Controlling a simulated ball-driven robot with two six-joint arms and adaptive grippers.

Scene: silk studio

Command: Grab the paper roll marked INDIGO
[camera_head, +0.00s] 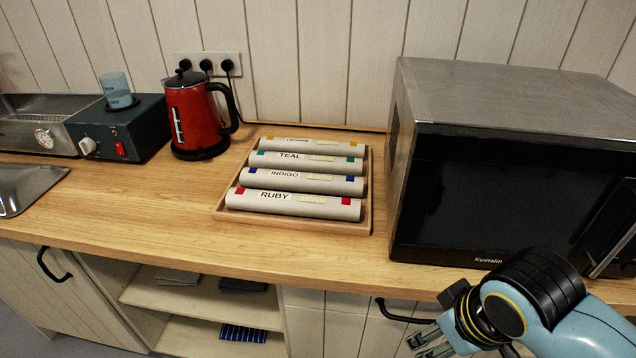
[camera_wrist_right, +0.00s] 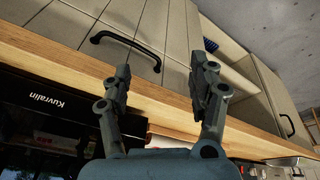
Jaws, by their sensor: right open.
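The paper roll marked INDIGO (camera_head: 318,183) lies in a shallow wooden tray (camera_head: 369,200) on the counter, with blue marks near its ends. It is between the TEAL roll (camera_head: 310,162) behind it and the RUBY roll (camera_head: 292,205) in front. A fourth roll with yellow marks (camera_head: 313,146) lies at the back, its label too small to read surely. My right gripper (camera_head: 428,340) is low at the right, in front of the counter edge and apart from the tray. In the right wrist view its fingers (camera_wrist_right: 160,85) are apart and empty. My left gripper is not in view.
A microwave (camera_head: 500,180) stands close to the tray's right. A red kettle (camera_head: 192,115) and a dark heater with a blue cup (camera_head: 118,90) stand at left. The counter (camera_head: 150,205) left of the tray is clear. A drawer handle (camera_head: 400,312) sticks out below.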

